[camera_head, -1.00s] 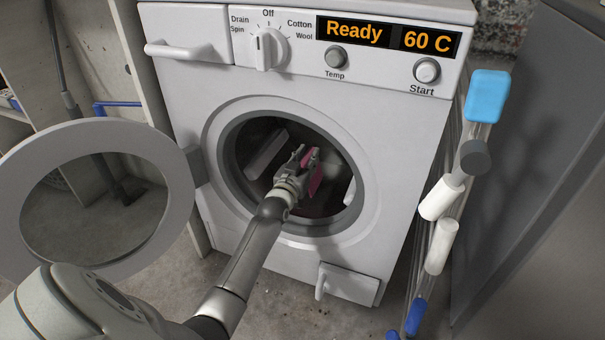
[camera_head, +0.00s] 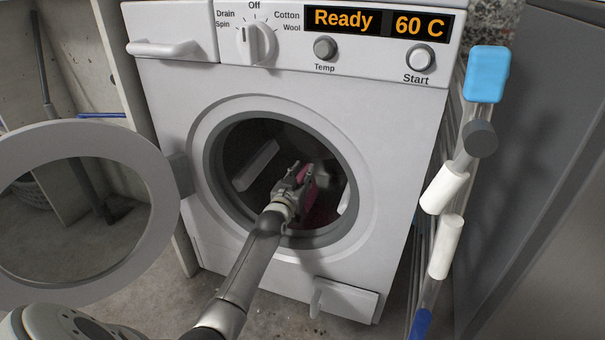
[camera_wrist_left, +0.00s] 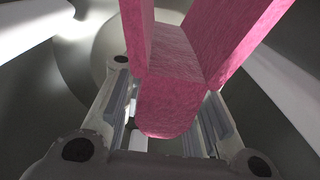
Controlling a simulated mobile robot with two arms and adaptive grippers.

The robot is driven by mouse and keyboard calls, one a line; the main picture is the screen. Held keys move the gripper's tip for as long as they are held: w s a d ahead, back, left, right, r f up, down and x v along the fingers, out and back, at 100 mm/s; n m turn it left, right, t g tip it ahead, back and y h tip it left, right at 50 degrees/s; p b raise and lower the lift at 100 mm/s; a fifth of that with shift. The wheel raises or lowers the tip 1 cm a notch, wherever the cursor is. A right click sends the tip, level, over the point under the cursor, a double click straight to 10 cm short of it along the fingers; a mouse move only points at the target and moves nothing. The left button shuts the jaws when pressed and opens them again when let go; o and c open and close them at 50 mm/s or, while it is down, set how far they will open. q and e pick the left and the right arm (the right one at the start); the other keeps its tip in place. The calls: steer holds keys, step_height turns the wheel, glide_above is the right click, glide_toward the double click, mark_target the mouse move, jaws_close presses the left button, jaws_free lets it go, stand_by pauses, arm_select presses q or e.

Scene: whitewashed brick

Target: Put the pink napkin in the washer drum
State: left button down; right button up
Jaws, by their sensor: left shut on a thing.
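The white washer (camera_head: 160,100) stands ahead with its round door (camera_head: 160,190) swung open to the left. My left arm reaches through the opening, and my left gripper (camera_head: 300,178) is inside the dark drum (camera_head: 262,140). It is shut on the pink napkin (camera_head: 309,186), which is partly hidden by the gripper in the head view. In the left wrist view the napkin (camera_wrist_left: 175,75) hangs folded between the fingers, with the drum's grey wall and pale paddles around it. My right gripper is not in view.
A rack with a blue-ended pole (camera_head: 487,74) and white rolls stands close on the right.

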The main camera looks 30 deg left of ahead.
arm_select(q)
steer(key=c, duration=1.1)
jaws_free()
step_height(320, 180, up, 10)
steer(key=shift+r, duration=0.1)
stand_by(0.8)
